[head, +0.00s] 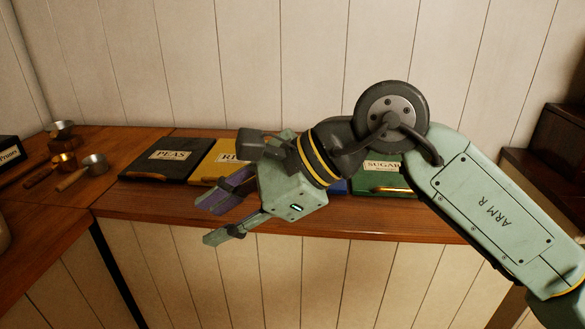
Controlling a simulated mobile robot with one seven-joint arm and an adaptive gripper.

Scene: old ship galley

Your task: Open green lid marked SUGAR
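The green lid marked SUGAR (366,182) lies in the counter at the right of the row of lids and looks closed. Its right part is hidden behind my arm, and a brass-coloured strip shows along its front edge. My gripper (208,220) is to the left of the green lid, in front of the counter edge. It points left, with its two fingers apart and nothing between them.
A black lid marked PEAS (155,172), a yellow lid (205,172) and a partly hidden blue lid (337,187) share the counter (110,205). Metal scoops (95,163) lie at the left. A plank wall (230,60) stands behind. Dark shelving (560,140) is at the right.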

